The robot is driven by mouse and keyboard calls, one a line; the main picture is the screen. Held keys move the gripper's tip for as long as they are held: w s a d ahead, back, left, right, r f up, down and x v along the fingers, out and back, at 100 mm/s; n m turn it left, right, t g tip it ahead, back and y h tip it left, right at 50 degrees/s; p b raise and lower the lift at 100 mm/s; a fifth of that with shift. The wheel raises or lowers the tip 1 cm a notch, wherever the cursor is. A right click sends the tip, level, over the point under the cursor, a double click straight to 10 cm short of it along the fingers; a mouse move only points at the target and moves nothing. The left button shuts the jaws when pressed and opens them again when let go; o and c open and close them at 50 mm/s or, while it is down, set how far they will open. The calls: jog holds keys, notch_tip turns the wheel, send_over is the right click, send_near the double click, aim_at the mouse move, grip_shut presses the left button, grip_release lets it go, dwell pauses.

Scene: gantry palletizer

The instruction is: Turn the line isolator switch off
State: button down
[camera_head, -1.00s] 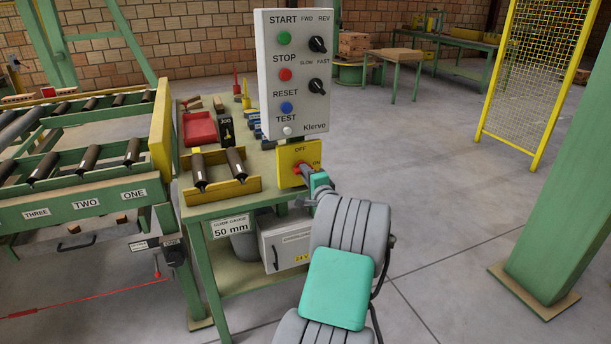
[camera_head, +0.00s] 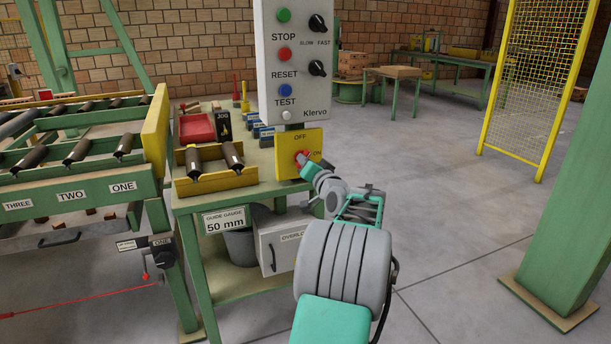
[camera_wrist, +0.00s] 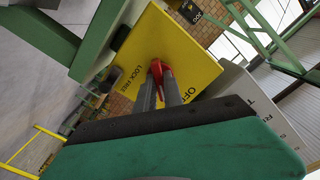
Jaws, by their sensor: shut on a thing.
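The line isolator switch is a red handle (camera_head: 301,157) on a yellow plate (camera_head: 284,167) below the grey control box. OFF is printed at the plate's top and ON at its right. My gripper (camera_head: 307,163) reaches it from the front right and is shut on the handle. In the wrist view the two grey fingers (camera_wrist: 159,88) close around the red handle (camera_wrist: 164,72), in front of the yellow plate (camera_wrist: 192,62). The fingers cover part of the handle, so I cannot tell exactly where it points.
The grey control box (camera_head: 291,100) with buttons and knobs stands just above the plate. The green bench (camera_head: 240,198) carries rollers and a red tray (camera_head: 197,128). A roller conveyor (camera_head: 80,190) is at left, a green post (camera_head: 560,190) at right. Floor between is clear.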

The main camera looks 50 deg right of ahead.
jog(key=shift+f+n+b, duration=0.1)
jog(key=shift+n+b, duration=3.7)
jog(key=shift+b, duration=0.2)
jog(key=c, duration=1.5)
grip_release()
jog(key=shift+o, duration=0.2)
jog(key=shift+s, duration=0.1)
jog(key=p+v, duration=0.1)
jog(key=v, duration=0.6)
jog(key=shift+s+a, duration=0.2)
jog(key=shift+s, duration=0.05)
